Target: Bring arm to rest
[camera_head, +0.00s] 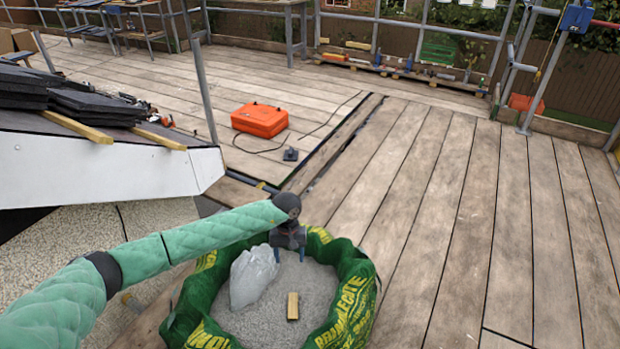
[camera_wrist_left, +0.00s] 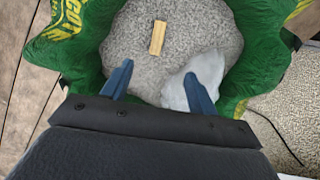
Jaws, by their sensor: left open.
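My left arm, in a green padded sleeve, reaches in from the left in the head view. My left gripper (camera_head: 289,255) hangs over a green bulk bag (camera_head: 350,292) filled with grey gravel (camera_head: 255,318). Its two blue fingers are apart with nothing between them; they also show in the left wrist view (camera_wrist_left: 158,88). A small wooden block (camera_head: 293,306) lies on the gravel, apart from the fingers, and shows in the left wrist view (camera_wrist_left: 157,38). A whitish translucent bag or lump (camera_head: 253,277) lies on the gravel left of the gripper. My right gripper is not in view.
A sloped roof edge with a white fascia (camera_head: 95,170) and stacked dark tiles (camera_head: 95,105) is at the left. An orange case (camera_head: 260,119) sits on the plank deck. Scaffold poles (camera_head: 196,70) stand beyond the roof. The deck at the right (camera_head: 480,220) is clear.

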